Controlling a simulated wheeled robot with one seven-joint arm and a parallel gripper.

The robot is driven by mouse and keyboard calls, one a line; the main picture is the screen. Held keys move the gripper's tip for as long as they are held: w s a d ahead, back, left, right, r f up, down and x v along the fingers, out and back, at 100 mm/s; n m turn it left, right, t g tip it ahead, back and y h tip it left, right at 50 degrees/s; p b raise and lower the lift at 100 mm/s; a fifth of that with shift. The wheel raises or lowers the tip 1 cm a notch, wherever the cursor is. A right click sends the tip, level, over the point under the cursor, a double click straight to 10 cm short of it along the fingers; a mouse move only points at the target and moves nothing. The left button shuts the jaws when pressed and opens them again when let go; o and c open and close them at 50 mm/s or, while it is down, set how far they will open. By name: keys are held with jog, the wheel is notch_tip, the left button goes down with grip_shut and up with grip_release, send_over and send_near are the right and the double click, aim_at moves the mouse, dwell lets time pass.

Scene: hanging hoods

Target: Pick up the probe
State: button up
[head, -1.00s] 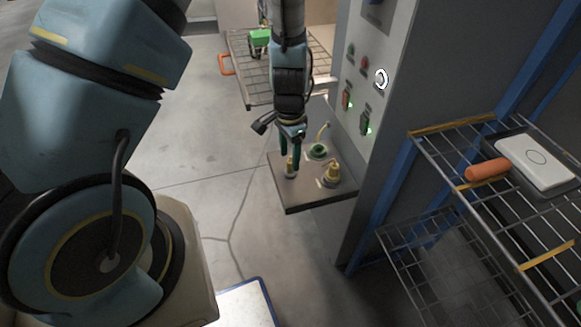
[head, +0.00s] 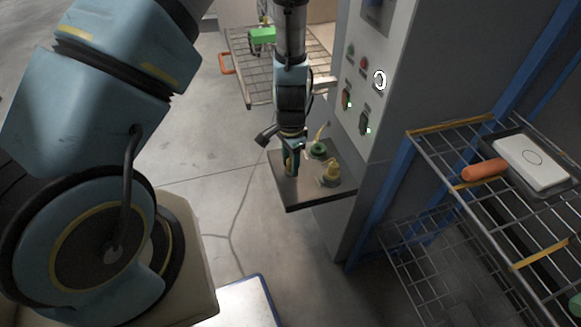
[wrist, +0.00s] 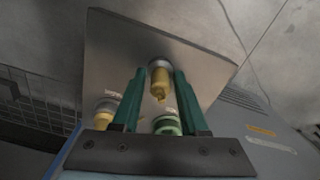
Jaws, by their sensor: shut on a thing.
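A small shelf plate (head: 305,199) on the side of a grey cabinet carries three capped pieces in round holders. My gripper (head: 291,168) points down over the plate's left part. Its green fingers are shut on a yellow piece (wrist: 159,78), which stands between them in its pale round holder in the wrist view. In the head view the fingers mostly hide this piece. A second yellow piece (head: 331,173) stands to the right, and a green piece (head: 318,149) stands behind. I cannot tell from looks which piece is called the probe.
The cabinet panel (head: 365,75) with lights and switches rises right behind the plate. A wire rack (head: 440,150) at right holds an orange cylinder (head: 484,169) and a white box (head: 533,160). A wire cart (head: 245,65) stands behind. The floor at left is open.

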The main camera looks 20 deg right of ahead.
grip_shut()
jog(key=shift+r, duration=0.1)
